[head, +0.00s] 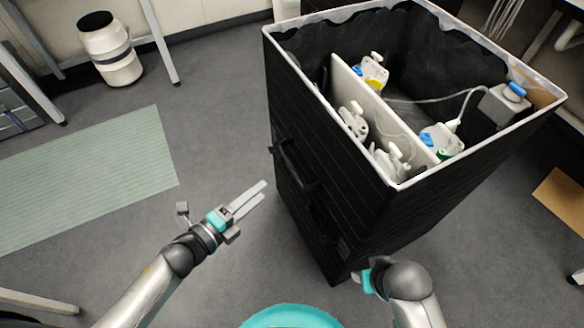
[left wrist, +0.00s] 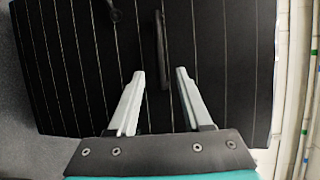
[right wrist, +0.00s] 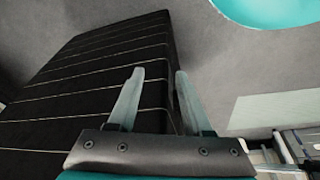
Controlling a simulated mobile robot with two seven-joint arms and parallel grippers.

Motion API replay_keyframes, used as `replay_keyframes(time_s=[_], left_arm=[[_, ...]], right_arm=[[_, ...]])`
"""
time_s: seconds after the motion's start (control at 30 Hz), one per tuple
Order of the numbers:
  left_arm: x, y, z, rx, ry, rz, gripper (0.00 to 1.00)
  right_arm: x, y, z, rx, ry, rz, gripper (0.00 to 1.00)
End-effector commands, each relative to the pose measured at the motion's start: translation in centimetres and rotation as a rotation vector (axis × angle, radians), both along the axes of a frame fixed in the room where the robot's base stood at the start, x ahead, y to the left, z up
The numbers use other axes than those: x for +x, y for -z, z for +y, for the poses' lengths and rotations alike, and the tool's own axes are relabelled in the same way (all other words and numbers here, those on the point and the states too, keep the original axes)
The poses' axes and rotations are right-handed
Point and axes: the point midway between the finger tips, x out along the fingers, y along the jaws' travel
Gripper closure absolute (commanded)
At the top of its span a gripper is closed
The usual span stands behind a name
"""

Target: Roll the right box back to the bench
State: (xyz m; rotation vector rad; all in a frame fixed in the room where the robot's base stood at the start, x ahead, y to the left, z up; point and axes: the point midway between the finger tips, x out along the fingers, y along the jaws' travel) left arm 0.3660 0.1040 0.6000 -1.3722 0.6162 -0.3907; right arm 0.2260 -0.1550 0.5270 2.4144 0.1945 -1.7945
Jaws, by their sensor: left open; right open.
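The tall black box (head: 340,165) with a pale rim stands on the grey floor, right of centre in the head view. A dark handle (head: 297,165) is on its left face. My left gripper (head: 265,193) is open and empty, just left of that face and below the handle. In the left wrist view the box's lined face (left wrist: 90,60) fills most of the picture, with a dark upright bar (left wrist: 161,50) ahead of the open fingers. My right gripper (right wrist: 155,75) is open in the right wrist view, near a box edge (right wrist: 90,80). In the head view its fingers are mostly hidden.
A pale green mat (head: 85,175) lies on the floor at left. A white bin (head: 108,50) stands at upper left. Grey floor is open around the box's left side.

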Motion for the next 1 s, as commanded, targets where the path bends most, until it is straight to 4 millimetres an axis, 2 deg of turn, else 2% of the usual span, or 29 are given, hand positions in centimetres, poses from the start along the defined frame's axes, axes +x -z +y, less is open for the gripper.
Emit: replay_keyframes(time_s=[0.2, 0.6, 0.8, 1.0], left_arm=[[3.2, 0.9, -2.3, -0.003, -0.001, -0.001, 0.5], [8.0, 2.1, -6.0, -0.003, -0.004, 0.002, 0.5], [9.6, 2.4, -7.2, -0.002, -0.004, 0.003, 0.5], [10.3, 2.5, -7.8, -0.003, -0.003, 0.004, 0.5]], right_arm=[[0.7, -2.1, 0.1, 0.005, 0.002, -0.036, 0.5], [1.1, -6.6, 0.1, 0.014, 0.003, -0.1, 0.5], [1.0, -8.4, 0.1, 0.016, 0.003, -0.124, 0.5], [0.8, -9.3, 0.1, 0.018, 0.004, -0.135, 0.5]])
